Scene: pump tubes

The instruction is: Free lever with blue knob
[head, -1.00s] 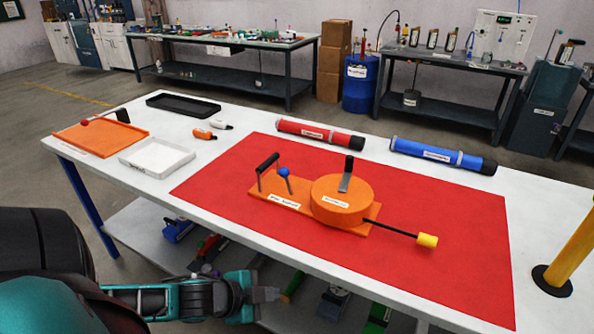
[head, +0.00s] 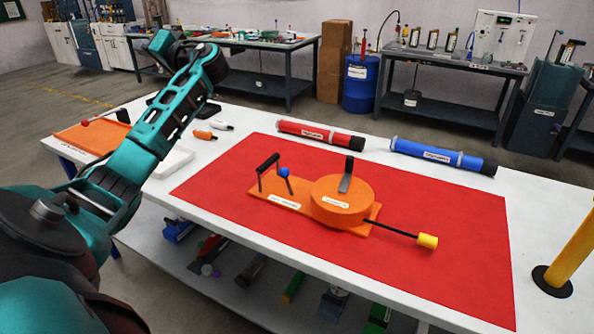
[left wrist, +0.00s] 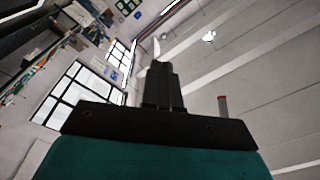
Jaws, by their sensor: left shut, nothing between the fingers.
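The blue knob (head: 283,173) tops a short dark lever that stands on the orange base (head: 258,199) of a device on the red mat (head: 440,290). A black-handled bar (head: 268,161) stands close to its left. My left arm is raised at the left of the head view, well away from the lever. My left gripper's dark fingers (left wrist: 163,68) are shut and empty in the left wrist view, pointing toward the ceiling and windows. My right gripper is not in view.
An orange drum (head: 342,200) with an upright handle fills the device's right end, and a rod with a yellow end (head: 427,241) sticks out. Red (head: 318,134) and blue (head: 440,157) tubes lie behind. A yellow post (head: 572,245) stands at right. The mat's front is clear.

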